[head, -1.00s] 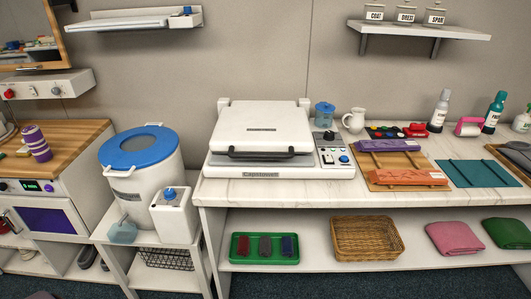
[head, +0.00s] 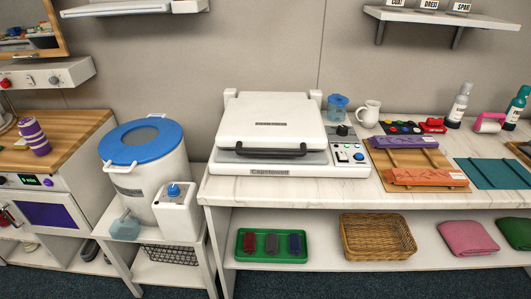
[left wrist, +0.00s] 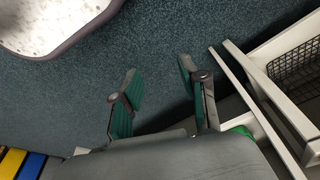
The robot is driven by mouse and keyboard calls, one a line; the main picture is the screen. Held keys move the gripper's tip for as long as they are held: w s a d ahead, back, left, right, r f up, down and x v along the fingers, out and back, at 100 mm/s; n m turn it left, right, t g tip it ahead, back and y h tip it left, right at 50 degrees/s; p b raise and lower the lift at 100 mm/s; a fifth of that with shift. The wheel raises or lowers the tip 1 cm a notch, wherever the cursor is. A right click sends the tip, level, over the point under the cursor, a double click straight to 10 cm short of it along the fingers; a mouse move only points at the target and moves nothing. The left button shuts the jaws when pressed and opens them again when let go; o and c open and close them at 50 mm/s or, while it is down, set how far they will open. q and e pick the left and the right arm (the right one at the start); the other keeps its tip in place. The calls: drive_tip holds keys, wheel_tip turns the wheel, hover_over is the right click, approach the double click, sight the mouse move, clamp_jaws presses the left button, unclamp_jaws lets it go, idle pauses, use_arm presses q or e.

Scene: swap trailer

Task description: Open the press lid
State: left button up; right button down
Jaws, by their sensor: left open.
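The white press (head: 270,168) stands on the marble-topped counter in the head view. Its white lid (head: 271,121) is down, with a dark bar handle (head: 271,151) across the front edge. A control panel with a dial and buttons is on the press's right side. My left gripper (left wrist: 157,85) shows in the left wrist view, fingers apart and empty, over the dark carpet. It is away from the press, which that view does not show. Neither gripper is in the head view, and my right gripper is not seen.
Right of the press are a white pitcher (head: 368,113) and wooden boards with purple and orange pieces. The lower shelf holds a green tray (head: 272,257) and a wicker basket (head: 378,237).

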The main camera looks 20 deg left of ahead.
use_arm(q)
drive_tip(key=w+r+t, duration=0.1)
drive_tip(key=w+r, duration=0.3)
drive_tip(key=r, duration=0.7)
drive_tip(key=m+t+h, duration=1)
drive_tip(key=m+t, duration=0.4)
drive_tip(key=m, duration=0.9)
approach(267, 155)
drive_tip(key=shift+y, duration=0.3)
drive_tip(key=p+x, duration=0.2)
drive_tip(key=x, duration=0.9)
drive_tip(key=shift+w+d, duration=0.1)
drive_tip(key=shift+d, duration=0.1)
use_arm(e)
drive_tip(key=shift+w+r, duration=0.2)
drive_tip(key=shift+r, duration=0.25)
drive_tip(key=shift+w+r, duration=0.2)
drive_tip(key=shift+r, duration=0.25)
use_arm(q)
clamp_jaws()
